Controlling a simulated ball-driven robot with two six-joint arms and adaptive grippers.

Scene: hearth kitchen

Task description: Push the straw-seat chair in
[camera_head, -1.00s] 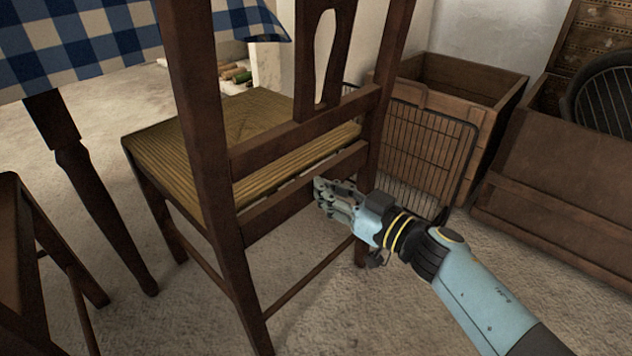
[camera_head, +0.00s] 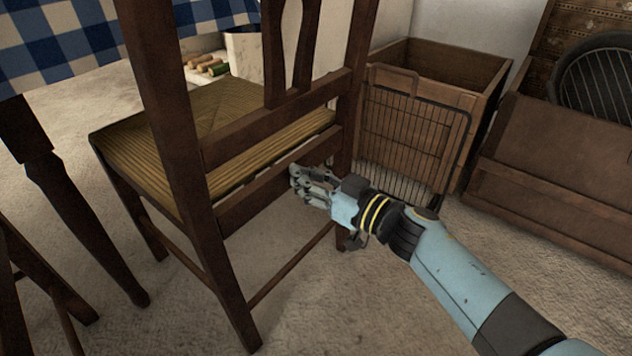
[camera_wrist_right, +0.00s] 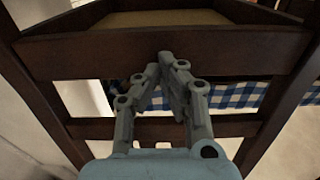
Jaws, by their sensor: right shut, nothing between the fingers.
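The straw-seat chair (camera_head: 210,127) stands upright left of centre in the head view, its dark wooden back towards me and its woven seat facing the table. The table with a blue checked cloth (camera_head: 100,40) is at upper left. My right gripper (camera_head: 300,180) is shut and empty, at the rail below the seat on the chair's back side. In the right wrist view the closed fingertips (camera_wrist_right: 170,62) are up against or very close to that rail (camera_wrist_right: 225,52); contact is not certain. My left gripper is not in view.
A wooden crate (camera_head: 490,110) with a wire rack (camera_head: 415,125) leaning on it stands right of the chair. A wooden chest (camera_head: 560,170) is further right. Another dark wooden piece (camera_head: 45,270) is at lower left. Bare floor lies in front of the chair.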

